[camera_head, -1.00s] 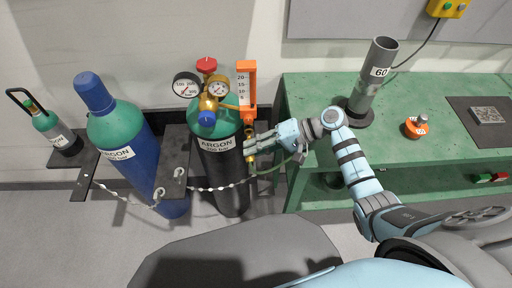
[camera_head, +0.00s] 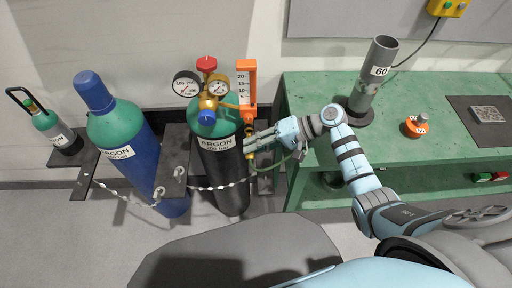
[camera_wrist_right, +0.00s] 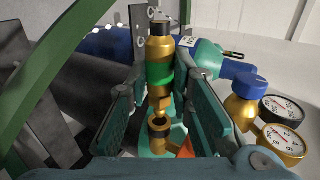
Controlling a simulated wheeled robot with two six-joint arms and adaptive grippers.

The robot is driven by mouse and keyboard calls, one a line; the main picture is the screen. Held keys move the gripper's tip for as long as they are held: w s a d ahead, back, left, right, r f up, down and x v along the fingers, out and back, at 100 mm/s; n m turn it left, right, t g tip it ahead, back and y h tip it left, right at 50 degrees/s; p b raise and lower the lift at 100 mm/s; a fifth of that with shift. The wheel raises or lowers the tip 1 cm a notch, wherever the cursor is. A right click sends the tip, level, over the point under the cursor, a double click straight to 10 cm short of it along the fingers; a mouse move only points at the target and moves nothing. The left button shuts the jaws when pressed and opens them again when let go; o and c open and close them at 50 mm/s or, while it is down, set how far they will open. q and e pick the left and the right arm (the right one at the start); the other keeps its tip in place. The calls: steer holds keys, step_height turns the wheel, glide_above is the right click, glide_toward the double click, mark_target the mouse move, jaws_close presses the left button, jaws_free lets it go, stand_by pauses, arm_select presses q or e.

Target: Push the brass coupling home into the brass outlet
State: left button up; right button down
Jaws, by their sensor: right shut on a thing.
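The brass coupling (camera_wrist_right: 159,50), with a green band and a dark ring, sits between the fingers of my right gripper (camera_wrist_right: 162,92) in the right wrist view. My right gripper (camera_head: 248,145) is shut on it below the orange flowmeter (camera_head: 246,84). The brass outlet (camera_wrist_right: 158,126) shows as a ring with a dark opening, lined up with the coupling's narrow end. That end reaches the ring in the picture; how deep it sits I cannot tell. In the head view the fingers hide most of the coupling. My left gripper is not in view.
A green hose (camera_head: 276,166) loops between the coupling and my right arm. Gauges (camera_head: 187,84) and a blue knob (camera_head: 207,117) are close to the flowmeter. A black argon cylinder (camera_head: 229,185) stands behind a chain. The green bench (camera_head: 430,95) is to the right.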

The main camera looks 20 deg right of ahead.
steer(key=shift+w+d+b, duration=0.2)
steer(key=shift+w+b, duration=0.3)
steer(key=shift+w, duration=0.2)
steer(key=shift+w+d+b, duration=0.15)
steer(key=shift+w+b, duration=0.35)
steer(key=shift+w, duration=0.15)
steer(key=shift+r, duration=0.1)
steer(key=c, duration=1.3)
jaws_free()
steer(key=shift+w, duration=0.15)
steer(key=shift+c, duration=0.2)
steer(key=shift+d, duration=0.1)
steer(key=v, duration=1.2)
